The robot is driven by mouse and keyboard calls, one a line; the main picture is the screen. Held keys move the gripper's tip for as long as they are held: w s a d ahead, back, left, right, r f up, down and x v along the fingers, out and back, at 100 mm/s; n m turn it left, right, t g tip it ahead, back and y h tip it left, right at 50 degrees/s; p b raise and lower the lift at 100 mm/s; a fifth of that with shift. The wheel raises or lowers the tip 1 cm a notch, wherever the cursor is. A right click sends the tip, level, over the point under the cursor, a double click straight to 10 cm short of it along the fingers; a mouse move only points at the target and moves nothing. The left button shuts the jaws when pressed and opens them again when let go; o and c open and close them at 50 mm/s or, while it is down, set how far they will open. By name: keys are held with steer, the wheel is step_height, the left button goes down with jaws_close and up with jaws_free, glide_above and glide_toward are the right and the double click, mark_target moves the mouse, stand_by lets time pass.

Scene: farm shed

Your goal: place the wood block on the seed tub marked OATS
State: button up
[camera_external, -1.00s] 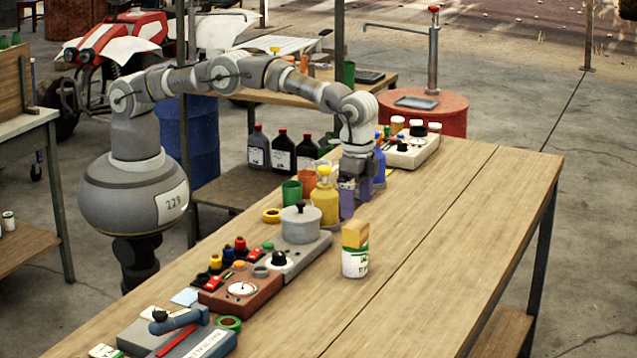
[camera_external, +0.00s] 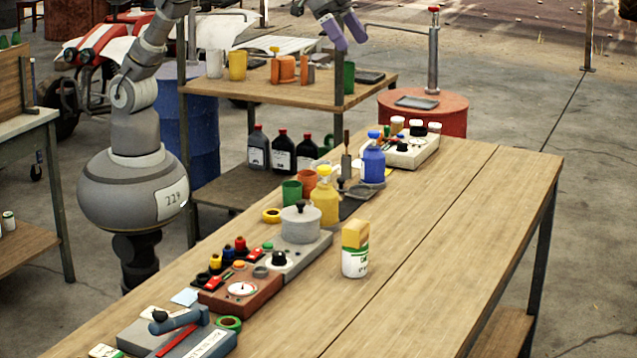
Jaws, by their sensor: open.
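The yellowish wood block (camera_external: 355,235) sits on top of a small white tub (camera_external: 354,264) with a green-marked label, on the wooden workbench (camera_external: 440,240). The label lettering is too small to read surely. The block appears upright and in contact with the tub's top. My gripper (camera_external: 349,41) is high up at the top edge of the picture, above and well apart from the block and tub. Its two purple fingers are spread and empty. Part of my arm is cut off by the top edge.
A yellow bottle (camera_external: 325,203), a grey pot (camera_external: 300,225) and a red-brown box with a dial (camera_external: 241,289) line the bench's left side. A blue bottle (camera_external: 373,165) and a white box (camera_external: 411,149) stand farther back. The bench right of the tub is clear.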

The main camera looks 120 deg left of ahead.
steer(key=s+a+r+t, duration=0.2)
steer(key=s+r+t, duration=0.6)
steer(key=s+r, duration=1.6)
steer(key=shift+a+r, duration=0.25)
steer(key=shift+r, duration=0.7)
step_height(320, 180, down, 10)
steer(key=b, duration=0.9)
steer(key=shift+r+b, duration=0.2)
steer(key=shift+b, duration=0.1)
